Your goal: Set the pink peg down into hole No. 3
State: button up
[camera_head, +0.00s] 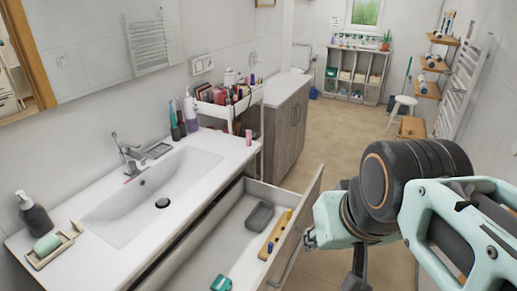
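A small pink upright piece (249,138), which looks like the pink peg, stands at the right end of the white counter. A yellow block (275,236) lies in the open drawer (232,237). Small dark blue or purple pieces show at its near and far ends. Its holes and any numbers are too small to read. My gripper (359,268) is at the lower right, outside the drawer front and well away from the pink piece. Its fingers are mostly hidden or cut off, so I cannot tell their opening or whether they hold anything.
A grey tray (259,215) and a teal item (221,283) also lie in the drawer. The sink (150,197), tap (126,155) and bottles (190,112) are on the left. A cosmetics cart (229,108) stands behind the counter.

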aim_at(276, 234)
jog(key=i+l+u, duration=0.4)
jog(key=l, duration=0.25)
jog(key=i+l+u, duration=0.4)
jog(key=l, duration=0.35)
jog(key=i+l+u, duration=0.2)
jog(key=l, duration=0.25)
jog(key=i+l+z, duration=0.25)
jog(key=l+z, duration=0.15)
jog(key=i+l+z, duration=0.9)
jog(key=i+z, duration=0.25)
jog(key=i+u, duration=0.45)
jog(key=i+l+u, duration=0.1)
jog(key=i+u, duration=0.2)
jog(key=u, duration=0.15)
jog(key=i+u, duration=0.15)
jog(key=u, duration=0.25)
jog(key=i+u, duration=0.15)
jog(key=u, duration=0.25)
jog(key=i+u, duration=0.15)
jog(key=u, duration=0.2)
